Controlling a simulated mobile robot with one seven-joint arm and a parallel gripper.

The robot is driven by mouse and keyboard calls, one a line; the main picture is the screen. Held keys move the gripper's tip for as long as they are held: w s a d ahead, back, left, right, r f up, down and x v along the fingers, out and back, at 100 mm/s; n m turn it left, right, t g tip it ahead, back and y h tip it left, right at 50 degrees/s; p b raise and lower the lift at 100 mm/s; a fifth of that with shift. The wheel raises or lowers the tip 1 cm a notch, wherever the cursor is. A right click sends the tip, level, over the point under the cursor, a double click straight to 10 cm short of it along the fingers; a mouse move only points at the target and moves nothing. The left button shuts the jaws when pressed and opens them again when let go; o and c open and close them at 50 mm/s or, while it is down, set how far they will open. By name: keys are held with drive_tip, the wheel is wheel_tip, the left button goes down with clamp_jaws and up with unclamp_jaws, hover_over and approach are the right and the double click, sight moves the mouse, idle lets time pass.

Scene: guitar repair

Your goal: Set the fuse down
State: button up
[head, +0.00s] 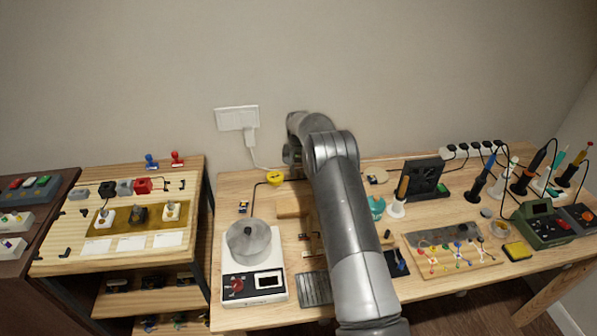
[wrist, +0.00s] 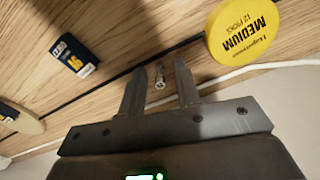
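The fuse (wrist: 159,76) is a small, shiny metal-ended piece in the wrist view. It shows between the two fingers of my gripper (wrist: 160,82), with a visible gap to the finger on each side. The fingers are apart and do not look closed on it. The fuse appears to be at the wooden surface, though its exact height is hard to tell. In the head view my arm reaches to the back of the workbench (head: 215,300); the fingers and the fuse cannot be made out there.
A round yellow pick tin (wrist: 243,32) lies right of my fingers, and a dark blue box (wrist: 73,54) lies left. A black cable and a white cable (wrist: 270,66) run close by. A scale with a metal pot (head: 250,242) stands at the bench's left.

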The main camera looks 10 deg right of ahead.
drive_tip(key=s+r+t, duration=0.1)
drive_tip(key=s+r, duration=0.3)
drive_tip(key=r, duration=0.9)
drive_tip(key=s+r, duration=0.4)
drive_tip(key=r, duration=1)
drive_tip(key=s+r+n+t, duration=0.1)
drive_tip(key=s+r, duration=0.4)
drive_tip(key=s, duration=0.2)
drive_tip(key=s+r+t, duration=0.1)
drive_tip(key=s+r, duration=0.3)
drive_tip(key=s, duration=0.3)
drive_tip(key=s+r+n+t, duration=0.1)
drive_tip(key=s+r, duration=0.2)
drive_tip(key=s, duration=1.2)
drive_tip(key=s+f, duration=0.3)
drive_tip(key=s, duration=0.5)
drive_tip(key=s+f+n+t, duration=0.1)
drive_tip(key=s+f, duration=0.2)
drive_tip(key=s, duration=0.4)
drive_tip(key=shift+s+f+t, duration=0.3)
drive_tip(key=shift+s, duration=0.1)
